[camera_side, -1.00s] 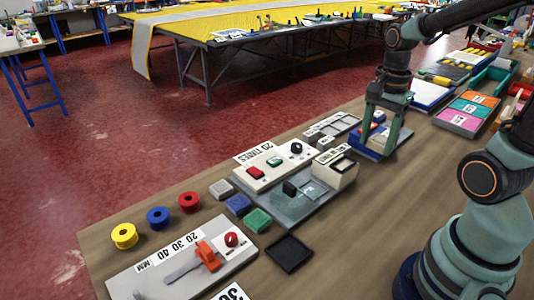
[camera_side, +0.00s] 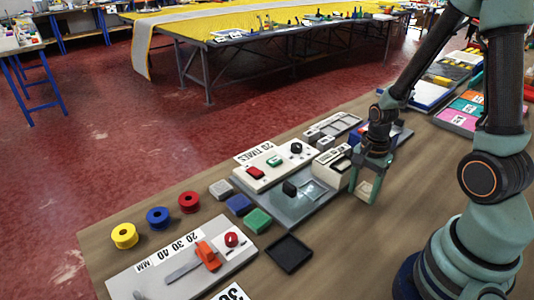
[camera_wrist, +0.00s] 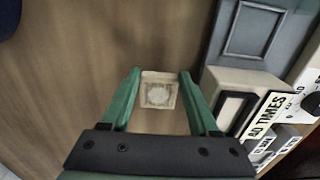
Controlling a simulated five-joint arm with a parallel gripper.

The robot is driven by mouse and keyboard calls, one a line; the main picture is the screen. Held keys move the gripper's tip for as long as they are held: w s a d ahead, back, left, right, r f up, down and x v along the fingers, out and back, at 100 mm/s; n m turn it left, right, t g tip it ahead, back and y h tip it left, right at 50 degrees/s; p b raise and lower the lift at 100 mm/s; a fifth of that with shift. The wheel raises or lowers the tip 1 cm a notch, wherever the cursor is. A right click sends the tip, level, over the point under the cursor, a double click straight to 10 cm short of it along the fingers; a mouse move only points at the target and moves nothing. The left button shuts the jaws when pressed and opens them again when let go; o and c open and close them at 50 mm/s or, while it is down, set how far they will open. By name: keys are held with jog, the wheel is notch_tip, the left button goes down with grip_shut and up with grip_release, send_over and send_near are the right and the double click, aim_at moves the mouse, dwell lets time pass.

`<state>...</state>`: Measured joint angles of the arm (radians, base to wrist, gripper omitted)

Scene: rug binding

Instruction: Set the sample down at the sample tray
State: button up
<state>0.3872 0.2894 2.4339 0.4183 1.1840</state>
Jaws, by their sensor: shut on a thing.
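The sample (camera_wrist: 158,92) is a small beige square piece with a pale, worn round patch on its face. In the wrist view it sits between the green fingertips of my gripper (camera_wrist: 158,88), which is shut on it. A shallow black square tray (camera_side: 289,253), empty, lies on the table to the lower left of my gripper.
A grey plate (camera_side: 300,208) with a dark knob and a cream box (camera_side: 333,165) stand just left of my gripper; the box also shows in the wrist view (camera_wrist: 222,82). A green block (camera_side: 257,221) and a blue block (camera_side: 238,204) lie near the tray. Bare table lies right of the tray.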

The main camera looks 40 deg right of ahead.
aim_at(362, 193)
jog(key=shift+f, duration=0.75)
jog(key=shift+f, duration=0.15)
jog(key=o, duration=1.3)
jog(key=shift+o, duration=0.2)
notch_tip(362, 193, up, 12)
jog(key=w+a+r+n+t, duration=0.2)
jog(key=a+r+n+t, duration=0.3)
jog(key=a+r+n, duration=0.5)
notch_tip(362, 193, up, 2)
jog(key=n, duration=0.7)
jog(key=shift+w, duration=0.3)
jog(key=shift+o, duration=0.5)
jog(key=shift+a+r+n+t, duration=0.25)
jog(key=shift+a+n+t, duration=0.05)
jog(key=shift+n, duration=0.2)
